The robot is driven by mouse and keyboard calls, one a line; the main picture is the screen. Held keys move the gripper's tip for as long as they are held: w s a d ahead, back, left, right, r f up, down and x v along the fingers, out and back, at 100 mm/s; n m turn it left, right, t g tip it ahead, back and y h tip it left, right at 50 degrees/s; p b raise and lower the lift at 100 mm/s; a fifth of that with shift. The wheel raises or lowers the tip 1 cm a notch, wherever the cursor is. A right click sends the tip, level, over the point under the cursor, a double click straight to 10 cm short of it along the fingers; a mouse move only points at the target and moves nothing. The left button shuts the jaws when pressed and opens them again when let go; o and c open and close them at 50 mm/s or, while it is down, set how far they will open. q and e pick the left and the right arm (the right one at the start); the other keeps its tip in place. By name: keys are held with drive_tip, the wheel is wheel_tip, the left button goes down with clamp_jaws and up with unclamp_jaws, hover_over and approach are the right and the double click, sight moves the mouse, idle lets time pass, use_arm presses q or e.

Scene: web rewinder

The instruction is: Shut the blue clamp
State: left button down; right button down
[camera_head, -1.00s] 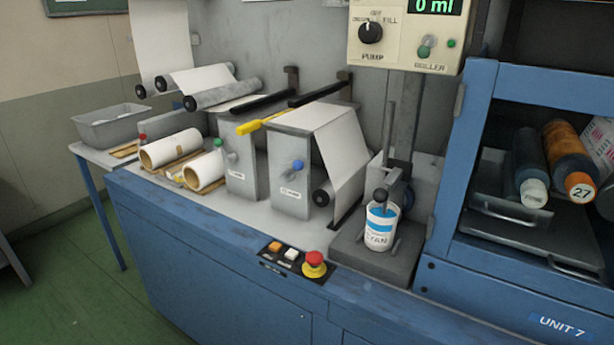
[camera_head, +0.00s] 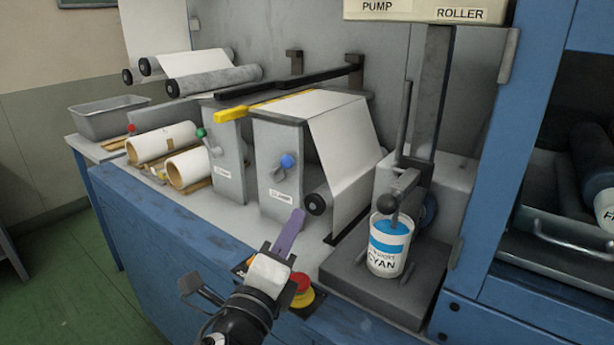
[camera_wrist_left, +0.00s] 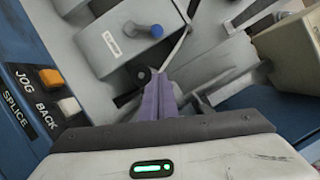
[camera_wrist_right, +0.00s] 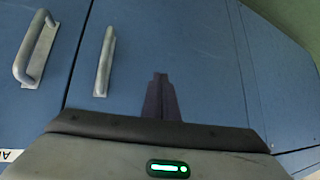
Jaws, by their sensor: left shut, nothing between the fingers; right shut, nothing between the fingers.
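The blue clamp, a round blue knob (camera_head: 287,161) on a grey lever, is on the front of the right-hand grey block (camera_head: 279,195). In the left wrist view the blue knob (camera_wrist_left: 156,31) shows near the top, beyond my fingertips. My left gripper (camera_head: 297,214) has purple fingers, shut and empty. It is in front of and below the blue knob and does not touch it. Its fingers also show in the left wrist view (camera_wrist_left: 160,80). My right gripper (camera_wrist_right: 160,80) is shut and empty, facing blue cabinet doors; it is not in the head view.
A green knob (camera_head: 201,133) is on the left-hand block. A red stop button (camera_head: 299,283) is beside my left gripper. A cyan ink can (camera_head: 389,246) stands to the right. Paper rolls (camera_head: 163,142) lie at left. The worktop before the blocks is partly clear.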

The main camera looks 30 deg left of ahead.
sight(281, 168)
use_arm(q)
drive_tip(key=w+a+r+p, duration=0.2)
drive_tip(key=w+a, duration=0.4)
drive_tip(key=w, duration=0.3)
drive_tip(key=shift+r, duration=0.6)
use_arm(e)
drive_tip(key=shift+s+d+r, duration=0.4)
drive_tip(key=shift+s+r, duration=0.05)
drive_tip(key=shift+s, duration=0.15)
use_arm(q)
drive_tip(key=shift+w, duration=0.1)
